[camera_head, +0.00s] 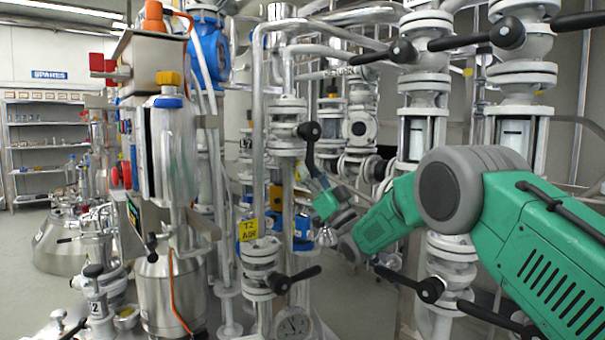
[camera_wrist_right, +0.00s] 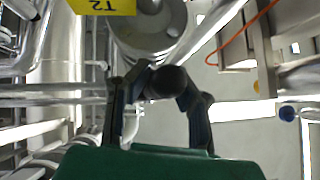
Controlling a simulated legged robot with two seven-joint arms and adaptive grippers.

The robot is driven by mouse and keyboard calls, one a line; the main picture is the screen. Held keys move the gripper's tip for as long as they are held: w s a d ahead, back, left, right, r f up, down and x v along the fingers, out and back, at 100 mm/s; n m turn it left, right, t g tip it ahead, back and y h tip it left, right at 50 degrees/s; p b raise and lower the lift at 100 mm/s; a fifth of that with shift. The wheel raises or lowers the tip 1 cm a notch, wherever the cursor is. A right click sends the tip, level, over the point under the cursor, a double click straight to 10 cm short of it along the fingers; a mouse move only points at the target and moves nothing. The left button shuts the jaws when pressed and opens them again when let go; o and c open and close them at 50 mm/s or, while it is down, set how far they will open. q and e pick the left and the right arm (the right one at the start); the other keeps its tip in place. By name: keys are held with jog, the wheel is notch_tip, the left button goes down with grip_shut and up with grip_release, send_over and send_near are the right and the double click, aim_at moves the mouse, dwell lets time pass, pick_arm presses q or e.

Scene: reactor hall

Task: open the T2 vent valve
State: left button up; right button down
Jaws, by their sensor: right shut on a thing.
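A pale flanged valve (camera_head: 287,128) stands on a vertical pipe near the middle of the head view. Its black lever handle (camera_head: 310,143) hangs down on the right side. My right gripper (camera_head: 316,178), on the green arm, is shut on the lower part of that handle. In the wrist view the handle's round black end (camera_wrist_right: 168,82) sits between the two fingers of the gripper (camera_wrist_right: 163,85). A yellow tag (camera_wrist_right: 103,6) reading T2 shows at the top there; the rest of its text is cut off. My left gripper is not in view.
A lower valve (camera_head: 261,268) has a yellow T2 tag (camera_head: 249,230) above it and a black lever (camera_head: 294,280) pointing right. Large valves with black levers (camera_head: 473,38) crowd the right side. A steel vessel (camera_head: 170,292) stands at left. Open floor lies far left.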

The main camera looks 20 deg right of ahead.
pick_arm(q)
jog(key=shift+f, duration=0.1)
pick_arm(e)
jog(key=shift+w+d+f, duration=0.15)
jog(key=shift+d+f, duration=0.3)
jog(key=shift+f, duration=0.05)
jog(key=c, duration=1.7)
grip_release()
jog(key=o, duration=0.3)
jog(key=shift+d, duration=0.15)
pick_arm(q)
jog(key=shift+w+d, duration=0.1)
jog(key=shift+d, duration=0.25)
pick_arm(e)
jog(key=shift+d+r, duration=0.1)
jog(key=shift+r, duration=0.05)
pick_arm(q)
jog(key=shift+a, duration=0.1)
pick_arm(e)
jog(key=v, duration=0.8)
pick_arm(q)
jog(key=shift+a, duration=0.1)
pick_arm(e)
jog(key=shift+w, duration=0.15)
